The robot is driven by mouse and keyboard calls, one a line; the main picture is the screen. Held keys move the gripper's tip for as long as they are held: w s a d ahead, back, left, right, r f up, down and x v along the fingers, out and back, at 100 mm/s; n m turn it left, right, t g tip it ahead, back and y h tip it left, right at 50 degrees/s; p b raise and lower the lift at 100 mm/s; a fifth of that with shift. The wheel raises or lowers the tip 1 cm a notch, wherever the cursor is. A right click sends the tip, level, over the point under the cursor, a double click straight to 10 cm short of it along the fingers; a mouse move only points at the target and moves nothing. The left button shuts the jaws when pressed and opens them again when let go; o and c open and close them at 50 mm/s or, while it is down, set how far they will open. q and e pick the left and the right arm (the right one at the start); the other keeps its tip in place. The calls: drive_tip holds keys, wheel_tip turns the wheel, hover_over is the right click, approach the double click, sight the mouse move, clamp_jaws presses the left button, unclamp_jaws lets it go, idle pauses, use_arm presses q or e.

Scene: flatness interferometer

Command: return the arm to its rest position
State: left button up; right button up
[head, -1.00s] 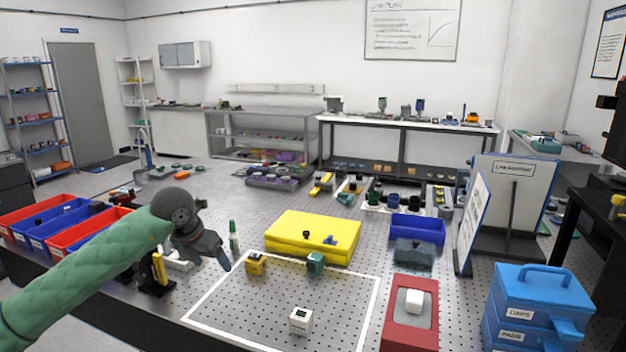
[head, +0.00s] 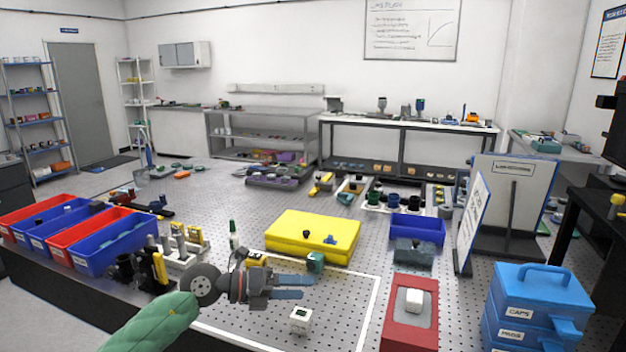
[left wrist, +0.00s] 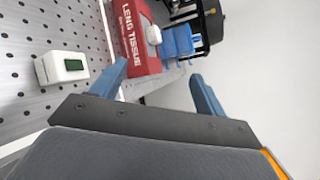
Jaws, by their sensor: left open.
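My left arm, in a green sleeve, comes in from the bottom left of the head view. Its left gripper (head: 292,287) is over the white-outlined area of the perforated table (head: 345,285), with its two blue fingers apart and nothing between them. In the left wrist view the same gripper (left wrist: 165,85) shows its fingers wide apart and empty. My right gripper is not in view.
A red lens tissue box (head: 400,335) with a white tissue lies to the right. A yellow case (head: 295,250) and a teal block (head: 315,262) are behind the gripper. Blue drawers (head: 540,295) stand at the right. Red and blue bins (head: 110,258) and upright holders line the left.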

use_arm(q)
drive_tip(key=s+a+r+n+t+y, duration=0.1)
drive_tip(key=a+n+t, duration=0.2)
drive_tip(key=n+t, duration=0.6)
drive_tip(key=s+a+r+n+t, duration=0.1)
drive_tip(key=a+n+t, duration=0.2)
drive_tip(key=n+t, duration=0.55)
drive_tip(key=s+a+f+n+g+y, duration=0.25)
drive_tip(key=a+f+n+y, duration=0.25)
drive_tip(key=f+n+y, duration=0.35)
drive_tip(key=s+a+f+n+g+y, duration=0.2)
drive_tip(key=s+a+f+n+y, duration=0.1)
drive_tip(key=a+f+n+y, duration=0.5)
drive_tip(key=s+d+f+n+g+h, duration=0.1)
drive_tip(key=s+f+n+g, duration=0.1)
drive_tip(key=s+f+g, duration=0.7)
drive_tip(key=s+f+n+g+h, duration=0.15)
drive_tip(key=s+f+g, duration=0.25)
drive_tip(key=s+f, duration=0.9)
drive_tip(key=s+d+f+g, duration=0.1)
drive_tip(key=s+d+f, duration=0.4)
drive_tip(key=f, duration=0.5)
drive_tip(key=shift+d+f+n+g+h, duration=0.3)
drive_tip(key=shift+d+f+n+g, duration=0.1)
drive_tip(key=shift+d, duration=0.2)
